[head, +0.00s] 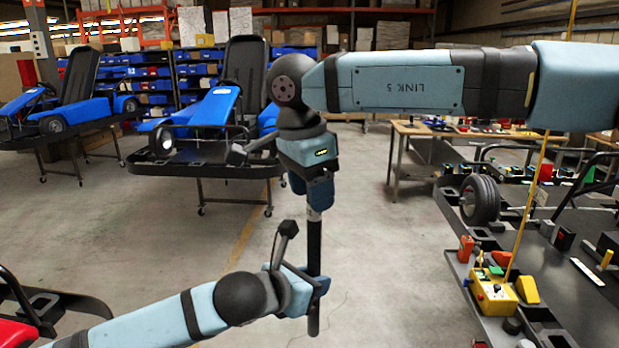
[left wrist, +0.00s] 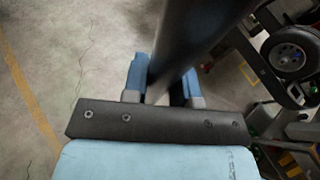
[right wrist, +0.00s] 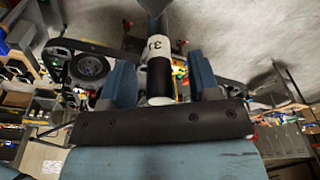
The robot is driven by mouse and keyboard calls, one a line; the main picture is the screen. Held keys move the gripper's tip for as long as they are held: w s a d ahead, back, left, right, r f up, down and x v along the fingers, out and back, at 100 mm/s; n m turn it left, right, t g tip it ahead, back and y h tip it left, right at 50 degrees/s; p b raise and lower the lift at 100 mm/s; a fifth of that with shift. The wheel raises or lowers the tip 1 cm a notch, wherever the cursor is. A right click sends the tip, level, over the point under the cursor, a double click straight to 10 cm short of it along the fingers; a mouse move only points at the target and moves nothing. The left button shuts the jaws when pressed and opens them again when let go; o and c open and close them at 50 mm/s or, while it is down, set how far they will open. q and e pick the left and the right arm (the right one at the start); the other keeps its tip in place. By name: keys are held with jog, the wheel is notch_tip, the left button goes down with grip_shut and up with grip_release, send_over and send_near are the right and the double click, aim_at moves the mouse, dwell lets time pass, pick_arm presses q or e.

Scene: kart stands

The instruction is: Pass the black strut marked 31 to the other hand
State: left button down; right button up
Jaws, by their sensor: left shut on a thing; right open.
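The black strut (head: 314,248) hangs upright in mid-air in the head view, with a white band near its top. The band, with a partly legible mark, shows on the strut in the right wrist view (right wrist: 158,45). My left gripper (head: 315,287) is shut on the strut's lower part; the strut also runs between its fingers in the left wrist view (left wrist: 190,35). My right gripper (head: 316,193) points down over the strut's top end. Its blue fingers stand open on either side of the strut in the right wrist view (right wrist: 160,85).
A dark kart stand (head: 575,290) with a wheel (head: 480,199), a yellow box (head: 493,297) and several small parts is at the right. A wooden table (head: 420,131) stands behind it. Blue karts (head: 215,110) on stands are at the back left. The floor around the strut is clear.

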grip_shut()
pick_arm(q)
jog(key=c, duration=0.8)
grip_release()
